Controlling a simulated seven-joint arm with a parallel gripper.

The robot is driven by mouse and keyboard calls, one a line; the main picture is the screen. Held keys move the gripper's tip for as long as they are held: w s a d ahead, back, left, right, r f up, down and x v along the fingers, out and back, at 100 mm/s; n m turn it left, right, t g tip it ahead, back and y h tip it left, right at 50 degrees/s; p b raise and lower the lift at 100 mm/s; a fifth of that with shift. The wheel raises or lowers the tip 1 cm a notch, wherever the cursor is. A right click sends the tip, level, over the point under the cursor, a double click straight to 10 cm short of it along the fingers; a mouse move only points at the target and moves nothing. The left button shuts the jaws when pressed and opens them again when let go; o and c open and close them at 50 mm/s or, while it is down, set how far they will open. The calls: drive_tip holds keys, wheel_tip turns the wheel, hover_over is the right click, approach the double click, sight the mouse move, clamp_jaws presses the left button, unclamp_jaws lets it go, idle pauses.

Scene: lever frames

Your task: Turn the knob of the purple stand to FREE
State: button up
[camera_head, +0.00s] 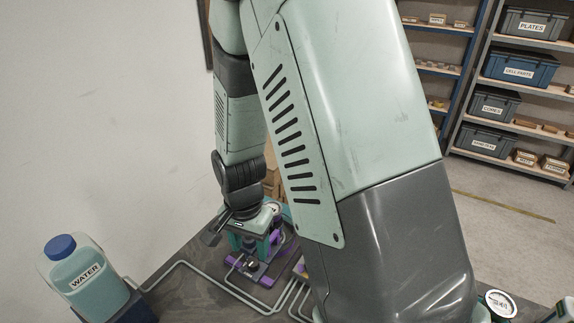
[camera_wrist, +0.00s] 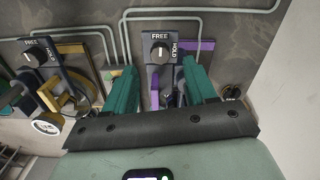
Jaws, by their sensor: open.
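The purple stand (camera_wrist: 206,47) is at the top middle of the wrist view, and its purple base (camera_head: 265,281) shows low in the head view. Its dark round knob (camera_wrist: 160,52) sits on a grey plate marked FREE above and HOLD to the right.
A yellow stand (camera_wrist: 72,48) with its own FREE/HOLD knob (camera_wrist: 28,57) and a gauge is to the left in the wrist view. Grey pipes (camera_head: 184,266) run over the bench. A water bottle (camera_head: 86,279) stands at the left in the head view. Shelves (camera_head: 510,150) are at the back right.

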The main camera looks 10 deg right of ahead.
wheel_tip(320, 180, up, 6)
wheel_tip(320, 180, up, 8)
drive_tip(key=f+n+t, duration=0.1)
drive_tip(key=n, duration=0.1)
hover_over(252, 263)
drive_tip(key=s+d, duration=0.1)
drive_tip(key=d, duration=0.1)
drive_tip(key=s+d+r+n+t, duration=0.3)
drive_tip(key=s+r, duration=0.4)
drive_tip(key=r, duration=0.5)
drive_tip(key=shift+s+d, duration=0.25)
drive_tip(key=shift+d, duration=0.3)
drive_tip(key=s+d+r+n+t, duration=0.1)
drive_tip(key=s+r+n, duration=0.1)
drive_tip(key=s+r, duration=0.2)
drive_tip(key=s, duration=0.2)
drive_tip(key=shift+s+d+t, duration=0.3)
drive_tip(key=shift+s+d, duration=0.05)
drive_tip(key=shift+d, duration=0.05)
